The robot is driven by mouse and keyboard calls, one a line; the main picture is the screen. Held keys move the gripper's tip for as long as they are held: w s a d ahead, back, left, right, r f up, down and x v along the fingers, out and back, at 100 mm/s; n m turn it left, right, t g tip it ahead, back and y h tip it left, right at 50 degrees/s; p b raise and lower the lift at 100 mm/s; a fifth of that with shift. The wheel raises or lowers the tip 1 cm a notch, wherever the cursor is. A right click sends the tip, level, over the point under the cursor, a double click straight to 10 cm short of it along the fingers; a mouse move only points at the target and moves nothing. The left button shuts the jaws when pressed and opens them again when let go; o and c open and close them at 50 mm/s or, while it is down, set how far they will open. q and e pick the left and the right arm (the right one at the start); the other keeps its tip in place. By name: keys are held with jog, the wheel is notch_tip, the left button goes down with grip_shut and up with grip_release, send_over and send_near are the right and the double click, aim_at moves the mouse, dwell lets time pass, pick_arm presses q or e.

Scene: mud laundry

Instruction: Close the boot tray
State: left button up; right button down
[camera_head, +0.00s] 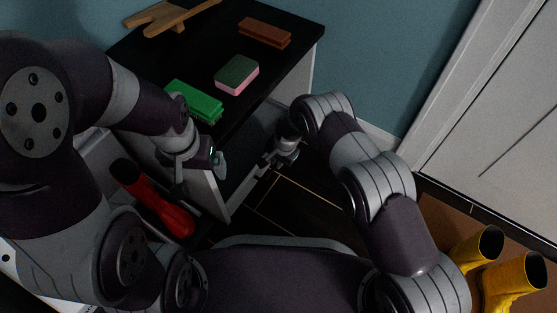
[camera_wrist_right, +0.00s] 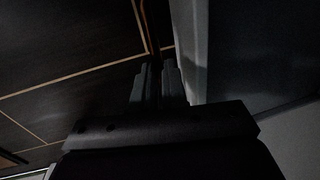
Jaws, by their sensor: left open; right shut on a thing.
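The boot tray (camera_head: 241,190) looks like a low pull-out under a black-topped cabinet (camera_head: 150,62), its pale front edge showing above the dark floor. My right gripper (camera_head: 268,160) is low beside the front of the cabinet and shut at the tray's edge. In the right wrist view its fingers (camera_wrist_right: 158,82) are close together beside a grey panel (camera_wrist_right: 190,50); the exact contact is dark and hard to make out. My left gripper (camera_head: 219,164) is open at the cabinet's left side, near a pale panel. Much of the tray is hidden by the cabinet and my arms.
A green brush (camera_head: 194,101), a green-and-pink sponge (camera_head: 237,75), a brown block (camera_head: 264,33) and a wooden boot jack (camera_head: 160,17) lie on the cabinet top. A red-and-black boot (camera_head: 172,213) is at left. Yellow boots (camera_head: 515,281) stand at right. Dark floor (camera_head: 300,196) between is clear.

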jog(key=shift+s+a+f, duration=0.15)
jog(key=shift+s+a, duration=0.15)
jog(key=shift+s, duration=0.15)
jog(key=c, duration=1.2)
grip_release()
jog(key=shift+a, duration=0.15)
jog(key=shift+o, duration=0.2)
jog(key=shift+w, duration=0.15)
jog(key=shift+r, duration=0.35)
notch_tip(320, 180, up, 12)
jog(key=s+d+p, duration=0.1)
jog(key=d+p, duration=0.1)
jog(key=p, duration=0.6)
jog(key=shift+f, duration=0.1)
